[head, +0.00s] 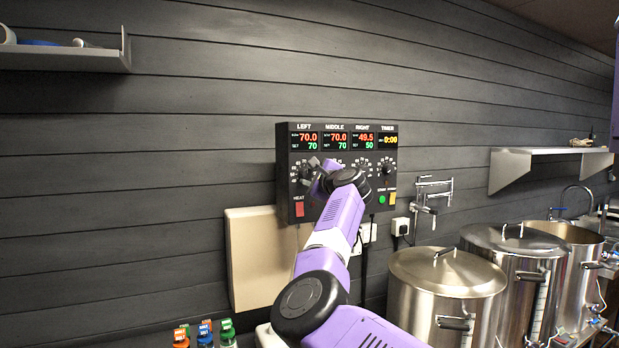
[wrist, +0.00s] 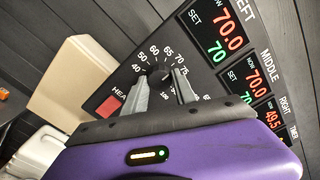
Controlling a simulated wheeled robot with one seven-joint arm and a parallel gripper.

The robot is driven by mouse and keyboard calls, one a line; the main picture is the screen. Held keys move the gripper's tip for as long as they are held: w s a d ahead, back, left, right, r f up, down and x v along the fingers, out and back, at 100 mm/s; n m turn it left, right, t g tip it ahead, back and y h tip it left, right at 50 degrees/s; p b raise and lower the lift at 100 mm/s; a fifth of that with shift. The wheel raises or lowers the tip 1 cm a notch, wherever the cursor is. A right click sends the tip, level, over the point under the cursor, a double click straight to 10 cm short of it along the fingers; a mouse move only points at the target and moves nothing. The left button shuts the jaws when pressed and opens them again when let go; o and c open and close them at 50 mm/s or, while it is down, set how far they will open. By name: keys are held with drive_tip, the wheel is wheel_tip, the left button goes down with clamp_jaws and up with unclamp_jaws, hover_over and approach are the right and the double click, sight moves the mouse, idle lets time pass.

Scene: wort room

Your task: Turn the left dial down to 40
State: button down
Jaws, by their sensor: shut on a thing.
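The black control panel (head: 284,150) hangs on the wall with LEFT, MIDDLE, RIGHT and TIMER columns. The left display (head: 308,142) reads 70.0 above a set value of 70. The left dial (wrist: 158,75) is a black knob with a numbered scale around it, seen in the wrist view. My gripper (wrist: 162,88) is at this dial, its grey fingers on either side of the knob and shut on it. In the head view my gripper (head: 316,175) partly covers the left dial.
A red heat switch (head: 299,209) sits below the left dial. A beige board (head: 252,255) is on the wall under the panel. Steel kettles (head: 432,297) stand at right, a shelf (head: 70,59) at upper left, and small coloured-cap bottles (head: 205,335) at the bottom.

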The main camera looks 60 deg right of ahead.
drive_tip(key=shift+f, duration=0.15)
drive_tip(key=n+b, duration=0.2)
drive_tip(key=n, duration=0.4)
drive_tip(key=n+b, duration=0.1)
drive_tip(key=n, duration=0.5)
drive_tip(key=shift+b, duration=0.3)
drive_tip(key=n+b, duration=0.1)
drive_tip(key=n, duration=0.4)
drive_tip(key=shift+n, duration=0.4)
drive_tip(key=n, duration=0.5)
drive_tip(key=shift+n+b, duration=0.3)
drive_tip(key=shift+b, duration=0.05)
drive_tip(key=c, duration=1)
unclamp_jaws()
